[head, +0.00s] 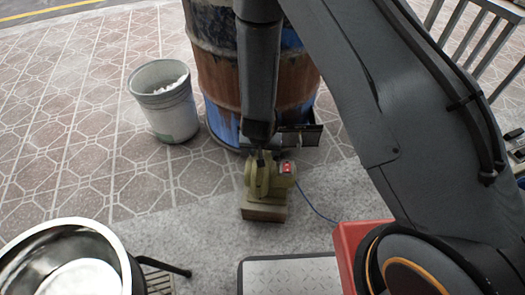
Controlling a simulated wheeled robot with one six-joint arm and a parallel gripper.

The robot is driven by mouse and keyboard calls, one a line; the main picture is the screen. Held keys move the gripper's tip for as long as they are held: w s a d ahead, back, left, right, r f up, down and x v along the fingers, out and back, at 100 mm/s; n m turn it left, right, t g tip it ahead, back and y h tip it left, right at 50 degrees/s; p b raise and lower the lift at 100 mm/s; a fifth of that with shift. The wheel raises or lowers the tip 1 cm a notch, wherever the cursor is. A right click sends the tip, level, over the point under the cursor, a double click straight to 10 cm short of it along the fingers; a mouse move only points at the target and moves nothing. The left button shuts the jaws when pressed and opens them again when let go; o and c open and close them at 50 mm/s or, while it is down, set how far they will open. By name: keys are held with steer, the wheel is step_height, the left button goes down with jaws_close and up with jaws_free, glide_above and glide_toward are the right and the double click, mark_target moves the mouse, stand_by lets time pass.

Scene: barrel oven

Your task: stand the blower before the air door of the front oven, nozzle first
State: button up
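The blower (260,178), olive-yellow with a red switch, stands upright on a wooden block (264,208) on the paving. A thin blue cord runs from it to the right. It is close in front of the front oven, a rusty blue barrel (292,85). A dark metal fitting at the barrel's foot, seemingly the air door (300,138), lies just behind the blower. My gripper (262,160) points down at the top of the blower. My arm hides its fingers, so I cannot tell whether they hold it. The nozzle is hidden.
A grey bucket (163,102) with white contents stands left of the barrel. A metal bowl (66,262) is at the lower left, near a dark bar. A red box (352,243) and a metal plate are at the lower right.

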steer(key=shift+w+f, duration=0.2)
steer(key=shift+f, duration=0.1)
stand_by(0.4)
steer(key=o, duration=1.7)
steer(key=shift+o, duration=0.2)
steer(key=shift+s+f, duration=0.2)
steer(key=shift+s, duration=0.1)
steer(key=shift+p+v, duration=0.85)
steer(key=shift+v, duration=3.1)
steer(key=shift+w+r, duration=0.15)
steer(key=shift+w, duration=0.1)
